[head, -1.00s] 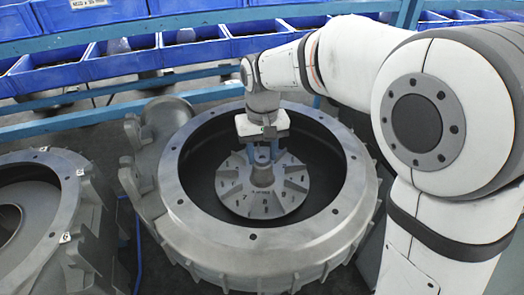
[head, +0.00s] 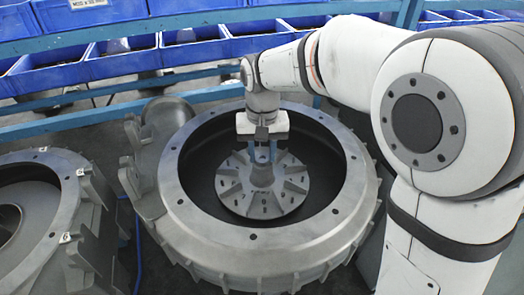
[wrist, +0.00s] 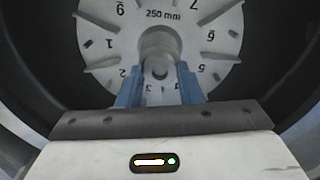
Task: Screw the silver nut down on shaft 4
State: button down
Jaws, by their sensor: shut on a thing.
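My gripper (head: 263,158) points straight down at the hub of a grey finned impeller (head: 240,194) inside the middle blower casing (head: 190,225). Its blue fingers show in the wrist view (wrist: 160,85). They are shut on a small round grey metal piece, the silver nut (wrist: 160,70), at the hub centre. The fingers hide much of the nut, and its thread and the shaft under it cannot be made out. The impeller face in the wrist view (wrist: 100,45) bears numbers and "250 mm". I cannot read a shaft number on this casing.
The casing's tall round wall and bolted rim surround my gripper, with a dark gap around the impeller. A second casing (head: 62,225) stands at the left. Blue bins (head: 120,62) on a blue rack line the back.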

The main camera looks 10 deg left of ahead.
jog(key=m, duration=0.6)
jog(key=shift+m, duration=0.3)
jog(key=m, duration=0.3)
jog(key=shift+m, duration=0.4)
jog(key=m, duration=0.3)
jog(key=shift+m, duration=0.4)
jog(key=m, duration=0.3)
jog(key=shift+m, duration=0.4)
jog(key=m, duration=0.4)
jog(key=shift+m, duration=0.3)
jog(key=c, duration=1.3)
grip_release()
